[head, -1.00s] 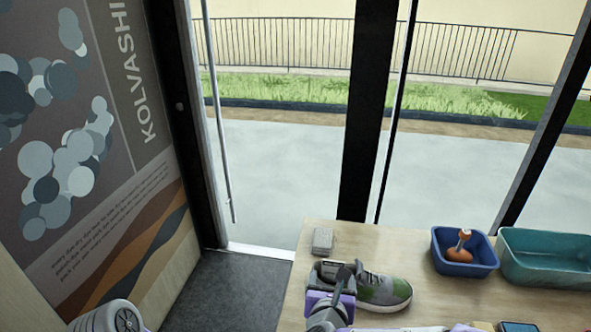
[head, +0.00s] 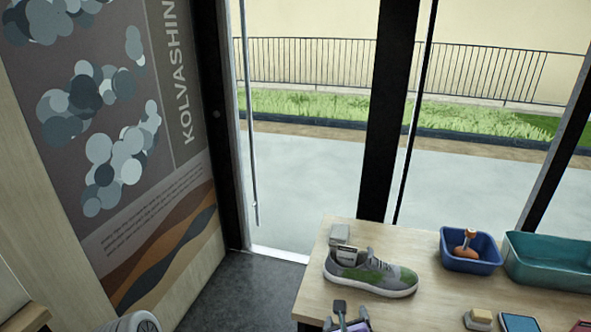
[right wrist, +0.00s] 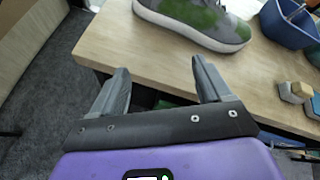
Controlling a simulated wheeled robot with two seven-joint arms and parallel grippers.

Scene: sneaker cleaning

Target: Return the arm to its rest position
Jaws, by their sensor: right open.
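My right gripper (head: 352,312) is at the bottom of the head view, at the table's front left edge. In the right wrist view the right gripper (right wrist: 160,68) is open, with nothing between its fingers. It is apart from the sneaker. The grey sneaker (head: 372,273) with green patches stands on the wooden table (head: 425,300), toe to the right. Its lower part also shows at the top of the right wrist view (right wrist: 195,18). My left gripper is not in view.
A small grey block (head: 340,234) lies behind the sneaker. A blue bin (head: 470,262) holds an orange-brown brush (head: 466,246). A teal bin (head: 550,272) stands right of it. A sponge block (head: 478,319) and a blue-screened item (head: 519,323) lie at the front.

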